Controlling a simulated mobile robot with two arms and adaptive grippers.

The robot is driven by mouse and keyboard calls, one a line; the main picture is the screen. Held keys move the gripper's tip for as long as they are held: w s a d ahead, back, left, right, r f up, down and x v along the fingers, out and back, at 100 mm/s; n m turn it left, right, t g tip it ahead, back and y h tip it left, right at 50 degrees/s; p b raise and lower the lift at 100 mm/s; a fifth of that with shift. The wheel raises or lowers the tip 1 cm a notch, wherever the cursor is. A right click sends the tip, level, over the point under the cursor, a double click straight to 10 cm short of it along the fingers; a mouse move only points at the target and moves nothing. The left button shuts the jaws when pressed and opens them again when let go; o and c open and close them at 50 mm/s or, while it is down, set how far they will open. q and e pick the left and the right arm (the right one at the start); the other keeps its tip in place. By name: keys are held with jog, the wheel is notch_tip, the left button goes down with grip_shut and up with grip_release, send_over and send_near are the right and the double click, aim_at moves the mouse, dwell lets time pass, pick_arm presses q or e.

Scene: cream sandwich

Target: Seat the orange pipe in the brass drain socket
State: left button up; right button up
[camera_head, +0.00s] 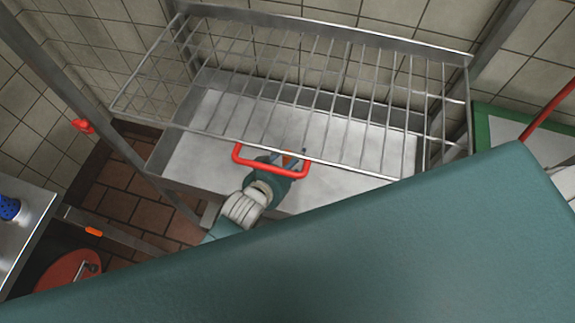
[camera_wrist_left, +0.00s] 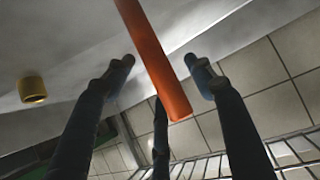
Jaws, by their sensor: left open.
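The orange pipe (camera_wrist_left: 160,65) runs down from the top edge of the left wrist view, between the spread fingers of my left gripper (camera_wrist_left: 160,76). The gripper is open, and I cannot tell whether a finger touches the pipe. The brass drain socket (camera_wrist_left: 32,89) is a short yellowish ring on the pale surface at the left of that view, apart from the pipe. In the head view my left gripper (camera_head: 282,163) is low in the metal basin, partly behind a red handle. A small orange patch there may be the pipe. My right gripper is not in view.
A wire rack (camera_head: 320,85) with a red handle (camera_head: 270,172) slants over the metal basin (camera_head: 205,130). Tiled walls stand behind. A metal table (camera_head: 22,235) with a blue object (camera_head: 9,207) is at the left. My own teal body part hides the lower right.

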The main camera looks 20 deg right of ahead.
pick_arm(q)
jog(key=c, duration=1.3)
jog(key=shift+r, duration=0.1)
